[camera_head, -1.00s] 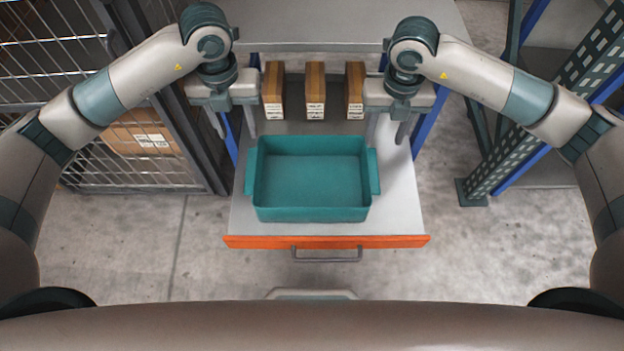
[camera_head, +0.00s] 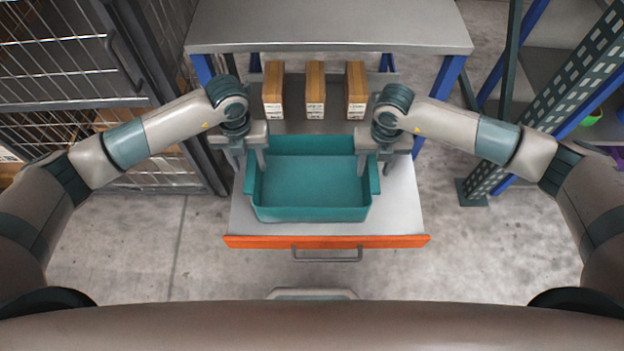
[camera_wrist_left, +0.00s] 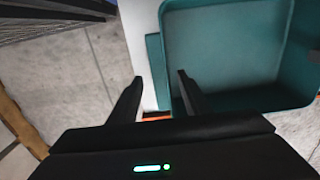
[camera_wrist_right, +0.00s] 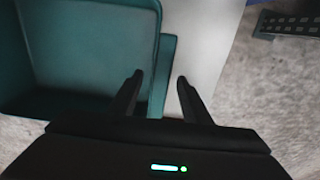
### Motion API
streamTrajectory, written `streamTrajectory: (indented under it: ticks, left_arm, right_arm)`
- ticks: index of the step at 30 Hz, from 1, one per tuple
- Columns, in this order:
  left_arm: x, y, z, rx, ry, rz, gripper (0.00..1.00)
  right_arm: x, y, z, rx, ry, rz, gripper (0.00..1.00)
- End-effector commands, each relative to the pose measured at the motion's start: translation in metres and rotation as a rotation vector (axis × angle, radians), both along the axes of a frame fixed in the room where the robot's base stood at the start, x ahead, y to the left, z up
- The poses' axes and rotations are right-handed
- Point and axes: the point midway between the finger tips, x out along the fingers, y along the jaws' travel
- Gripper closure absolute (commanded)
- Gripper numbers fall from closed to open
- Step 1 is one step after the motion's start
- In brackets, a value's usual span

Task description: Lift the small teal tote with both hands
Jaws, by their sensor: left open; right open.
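The small teal tote (camera_head: 312,214) is empty and stands upright on a pale grey pulled-out drawer surface (camera_head: 405,215). It has a side ledge at its left and right. My left gripper (camera_head: 251,168) is open over the left ledge; in the left wrist view that ledge (camera_wrist_left: 154,62) lies between the fingertips (camera_wrist_left: 160,76). My right gripper (camera_head: 375,168) is open over the right ledge; in the right wrist view that ledge (camera_wrist_right: 163,72) lies between the fingertips (camera_wrist_right: 160,76). Whether the fingers touch the tote is unclear.
The drawer has an orange front (camera_head: 270,242) with a grey handle. Several brown boxes (camera_head: 315,90) stand behind the tote. A grey tabletop (camera_head: 330,25) on blue legs is above and behind. A wire cage (camera_head: 60,60) stands left, a perforated rack post (camera_head: 540,130) right.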

Motion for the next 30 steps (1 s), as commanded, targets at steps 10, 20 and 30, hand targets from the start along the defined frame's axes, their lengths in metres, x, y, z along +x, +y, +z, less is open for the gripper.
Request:
streamTrajectory:
  ticks: [10,20,30]
  left_arm:
    - [0.000,0.000,-0.017,0.000,0.000,-0.002,0.56]
    - [0.000,0.000,-0.017,0.000,0.000,-0.001,0.85]
    - [0.000,0.000,-0.016,0.000,-0.001,-0.001,1.00]
  right_arm:
    - [0.000,0.000,-0.017,0.000,-0.001,0.000,0.56]
    - [0.000,0.000,-0.017,0.000,-0.001,0.000,0.85]
    - [0.000,0.000,-0.016,0.000,-0.002,0.000,1.00]
